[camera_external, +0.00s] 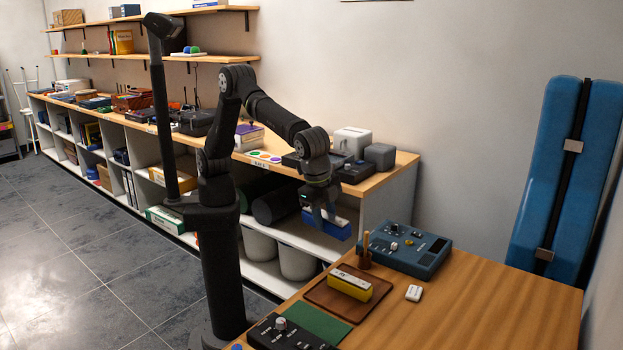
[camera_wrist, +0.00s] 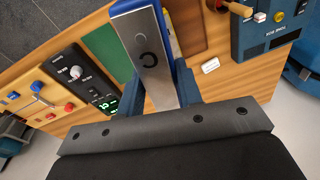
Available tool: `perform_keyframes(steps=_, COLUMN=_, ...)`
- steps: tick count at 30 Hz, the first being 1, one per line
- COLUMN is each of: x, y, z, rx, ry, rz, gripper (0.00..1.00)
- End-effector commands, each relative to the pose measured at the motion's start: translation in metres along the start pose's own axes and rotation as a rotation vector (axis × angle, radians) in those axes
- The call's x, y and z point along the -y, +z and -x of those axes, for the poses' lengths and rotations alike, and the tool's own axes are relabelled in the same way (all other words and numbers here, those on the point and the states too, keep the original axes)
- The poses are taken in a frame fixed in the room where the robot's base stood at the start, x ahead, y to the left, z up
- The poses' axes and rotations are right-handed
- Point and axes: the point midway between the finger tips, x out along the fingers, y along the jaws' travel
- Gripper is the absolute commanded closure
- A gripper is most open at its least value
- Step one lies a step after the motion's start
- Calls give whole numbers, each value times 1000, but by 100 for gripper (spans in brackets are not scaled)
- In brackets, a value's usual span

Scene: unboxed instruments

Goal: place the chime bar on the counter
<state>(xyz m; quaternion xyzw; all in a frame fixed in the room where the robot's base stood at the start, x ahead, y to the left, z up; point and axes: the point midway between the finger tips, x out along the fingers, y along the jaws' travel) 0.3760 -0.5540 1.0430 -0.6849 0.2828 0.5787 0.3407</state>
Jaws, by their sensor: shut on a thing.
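My gripper (camera_external: 325,213) is shut on a blue chime bar (camera_external: 336,228) and holds it in the air, left of and above the near wooden counter (camera_external: 480,300). In the wrist view the chime bar's metal plate (camera_wrist: 146,52) bears a dark letter C and lies between the fingers of my gripper (camera_wrist: 160,82). Its blue base shows at the far end; the near end is hidden by the gripper. A second chime bar (camera_external: 350,284), with a yellow base and silver top, sits on a brown tray (camera_external: 324,296) on the near counter.
A blue instrument box (camera_external: 408,249), a wooden peg stand (camera_external: 365,252), a white eraser-like block (camera_external: 414,293), a green mat (camera_external: 318,323) and a black device (camera_external: 285,333) stand on the near counter. Its right side is bare. Behind runs a crowded shelf unit (camera_external: 392,178).

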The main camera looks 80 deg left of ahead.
Motion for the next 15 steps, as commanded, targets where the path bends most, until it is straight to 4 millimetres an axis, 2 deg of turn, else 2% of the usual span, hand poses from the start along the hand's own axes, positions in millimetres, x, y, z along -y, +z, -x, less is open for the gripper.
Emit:
perform_keyframes(steps=1, x=3, y=-4, z=22, rx=-7, ry=1, rz=1, gripper=94)
perform_keyframes(steps=6, x=10, y=-8, z=74, rx=-4, ry=0, rz=0, gripper=94)
perform_keyframes(steps=13, x=17, y=-12, z=120, rx=-3, ry=0, rz=0, gripper=94)
perform_keyframes(steps=15, x=31, y=-11, z=118, rx=4, ry=-1, rz=19, gripper=94)
